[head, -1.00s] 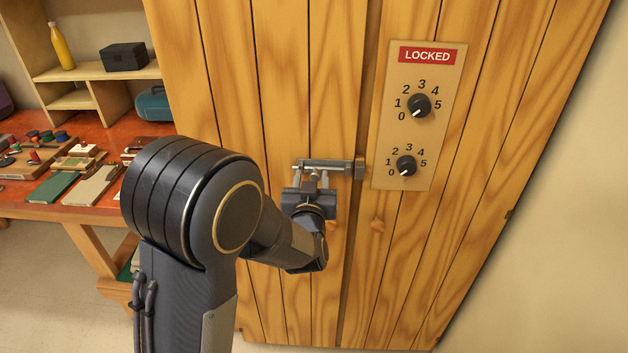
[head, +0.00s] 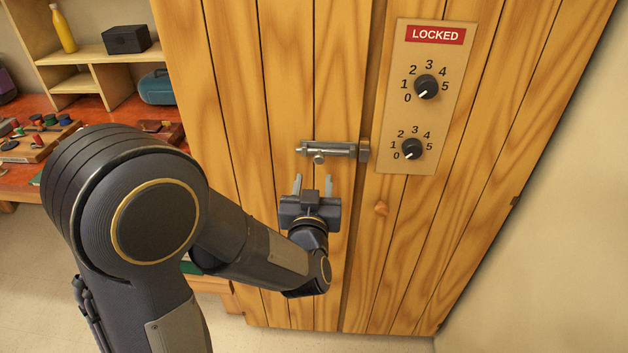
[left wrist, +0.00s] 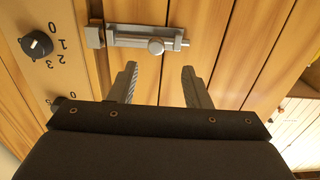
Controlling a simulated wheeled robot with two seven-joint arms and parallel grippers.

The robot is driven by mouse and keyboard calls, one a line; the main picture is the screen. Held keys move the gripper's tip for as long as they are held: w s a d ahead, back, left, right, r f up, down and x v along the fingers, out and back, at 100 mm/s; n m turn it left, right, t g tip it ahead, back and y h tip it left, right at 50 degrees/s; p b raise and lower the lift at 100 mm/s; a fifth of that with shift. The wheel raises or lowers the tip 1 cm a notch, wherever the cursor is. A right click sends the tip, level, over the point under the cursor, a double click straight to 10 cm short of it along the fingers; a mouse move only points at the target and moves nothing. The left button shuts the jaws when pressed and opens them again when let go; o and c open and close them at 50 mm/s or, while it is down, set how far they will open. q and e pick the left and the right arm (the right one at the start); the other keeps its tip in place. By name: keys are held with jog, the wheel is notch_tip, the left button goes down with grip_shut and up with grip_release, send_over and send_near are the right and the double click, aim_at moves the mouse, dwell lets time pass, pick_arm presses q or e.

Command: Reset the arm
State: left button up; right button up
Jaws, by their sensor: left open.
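My left gripper (head: 313,186) is open and empty in front of the wooden cabinet doors (head: 285,90), a little below the metal slide bolt (head: 338,150). Its fingers point up toward the bolt and are apart from it. The bolt reaches across the gap between the doors into its catch on the right door. In the left wrist view the fingers (left wrist: 160,85) are spread, with the bolt (left wrist: 140,37) and its round knob beyond them. My right gripper is not in view.
A panel (head: 420,120) on the right door has a red LOCKED sign (head: 435,35) and two black dials (head: 426,88), (head: 412,149), both pointing near 0. At left stand a red-topped bench (head: 15,180) and a shelf (head: 90,52). A wall is at right.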

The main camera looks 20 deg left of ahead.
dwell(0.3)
pick_arm(q)
jog(key=s+f+g+h, duration=0.1)
jog(key=s+g+h, duration=0.2)
jog(key=s, duration=0.5)
jog(key=s+f+m+g+h, duration=0.1)
jog(key=s+f+g+h, duration=0.1)
jog(key=s+g, duration=0.3)
jog(key=s+a+f+g+h, duration=0.1)
jog(key=s+f+g+h, duration=0.1)
jog(key=s, duration=1)
jog(key=shift+s+g+h, duration=0.4)
jog(key=shift+g+h, duration=0.5)
jog(key=shift+a+m, duration=0.1)
jog(key=shift+m, duration=0.2)
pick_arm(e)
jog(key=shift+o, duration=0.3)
